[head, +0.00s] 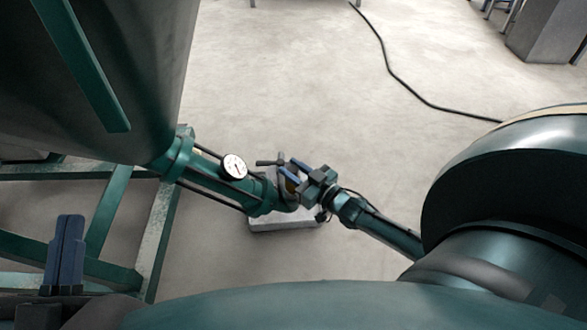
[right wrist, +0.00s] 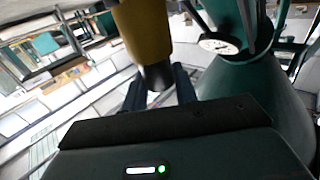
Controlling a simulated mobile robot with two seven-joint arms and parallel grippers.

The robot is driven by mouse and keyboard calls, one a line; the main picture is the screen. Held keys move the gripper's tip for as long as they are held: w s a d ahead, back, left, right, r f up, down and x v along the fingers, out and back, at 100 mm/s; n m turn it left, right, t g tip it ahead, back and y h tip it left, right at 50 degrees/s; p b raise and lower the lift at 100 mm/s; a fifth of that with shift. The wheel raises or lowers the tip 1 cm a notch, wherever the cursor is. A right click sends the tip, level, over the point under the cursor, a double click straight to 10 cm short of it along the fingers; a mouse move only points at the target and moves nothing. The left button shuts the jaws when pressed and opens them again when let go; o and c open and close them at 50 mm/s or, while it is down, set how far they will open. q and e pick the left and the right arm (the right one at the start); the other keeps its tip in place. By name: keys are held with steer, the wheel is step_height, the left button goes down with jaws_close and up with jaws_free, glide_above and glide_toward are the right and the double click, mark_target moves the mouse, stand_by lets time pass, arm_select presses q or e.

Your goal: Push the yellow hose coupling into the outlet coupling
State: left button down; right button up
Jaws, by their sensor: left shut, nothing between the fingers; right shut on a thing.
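My right gripper (head: 293,174) is at the end of the green outlet pipe in the head view, shut on the yellow hose coupling (head: 291,186). In the right wrist view the yellow coupling (right wrist: 145,32) is a thick cylinder with a dark end, between the blue fingers (right wrist: 160,90). The outlet coupling (head: 277,190) is the dark fitting with a handle at the pipe's end. The yellow coupling is right at it, but I cannot tell whether they touch or join. My left gripper (head: 66,250) is shut and empty at the lower left, well away.
A round white gauge (head: 234,166) sits on the green outlet pipe, and also shows in the right wrist view (right wrist: 219,44). A large green tank (head: 130,60) and frame (head: 155,230) stand left. A grey block (head: 285,221) lies below. A black cable (head: 400,84) crosses clear floor.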

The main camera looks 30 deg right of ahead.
arm_select(q)
steer(key=shift+d+f+b, duration=0.1)
steer(key=shift+f+b, duration=0.35)
steer(key=shift+f, duration=0.25)
arm_select(e)
steer(key=shift+f, duration=0.7)
arm_select(q)
steer(key=shift+f, duration=0.15)
arm_select(e)
steer(key=o, duration=1.1)
steer(key=shift+f, duration=0.1)
steer(key=shift+o, duration=0.2)
arm_select(q)
step_height(320, 180, up, 4)
steer(key=m+h, duration=0.2)
arm_select(e)
steer(key=shift+s, duration=0.35)
arm_select(q)
steer(key=shift+s+f+n+g+y+p, duration=0.2)
steer(key=shift+f+n+g+y+p, duration=0.15)
steer(key=shift+f+n+y+p, duration=0.7)
steer(key=shift+s+f+n+g+y+p, duration=0.2)
steer(key=shift+f+n+g+y+p, duration=0.15)
steer(key=shift+f+n+y+p, duration=0.7)
arm_select(e)
steer(key=v, duration=1.2)
steer(key=shift+s, duration=0.25)
